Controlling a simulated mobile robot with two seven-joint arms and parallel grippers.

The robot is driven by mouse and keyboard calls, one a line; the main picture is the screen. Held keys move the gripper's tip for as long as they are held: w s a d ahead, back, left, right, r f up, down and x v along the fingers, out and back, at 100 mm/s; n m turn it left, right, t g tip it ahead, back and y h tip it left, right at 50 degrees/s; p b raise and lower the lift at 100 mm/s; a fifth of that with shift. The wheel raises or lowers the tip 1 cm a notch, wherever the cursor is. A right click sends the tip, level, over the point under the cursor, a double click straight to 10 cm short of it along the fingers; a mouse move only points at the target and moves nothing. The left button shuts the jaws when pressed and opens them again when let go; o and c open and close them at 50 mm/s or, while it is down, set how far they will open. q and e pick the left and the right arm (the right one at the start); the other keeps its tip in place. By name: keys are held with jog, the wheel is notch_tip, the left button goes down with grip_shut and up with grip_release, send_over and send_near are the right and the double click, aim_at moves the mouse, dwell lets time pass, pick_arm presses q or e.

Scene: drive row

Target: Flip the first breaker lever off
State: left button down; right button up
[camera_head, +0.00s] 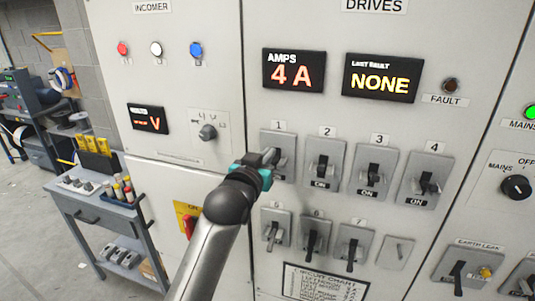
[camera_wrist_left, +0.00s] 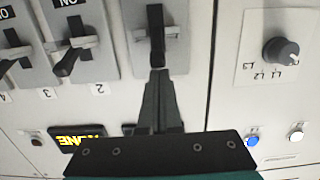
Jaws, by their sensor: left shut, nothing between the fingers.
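The first breaker is a grey plate (camera_head: 291,167) under the label 1, at the left end of the upper row. My left gripper (camera_head: 270,157) is in front of it and hides much of its lever in the head view. In the left wrist view, which is turned upside down, the first breaker's black lever (camera_wrist_left: 155,22) stands just beyond the fingertips. My left gripper (camera_wrist_left: 158,76) is shut and empty there, its tips in line with the lever's end. I cannot tell whether they touch. My right gripper is not in view.
Breakers 2 (camera_head: 323,160), 3 (camera_head: 373,172) and 4 (camera_head: 427,180) stand close by on the right. A lower row of levers (camera_head: 312,240) sits beneath. A rotary knob (camera_head: 208,132) is to the left. A trolley (camera_head: 105,215) stands at the lower left.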

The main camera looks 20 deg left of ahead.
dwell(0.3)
pick_arm(q)
jog(key=shift+s+f+t+b, duration=0.2)
jog(key=shift+f+t+b, duration=0.3)
jog(key=shift+b, duration=0.55)
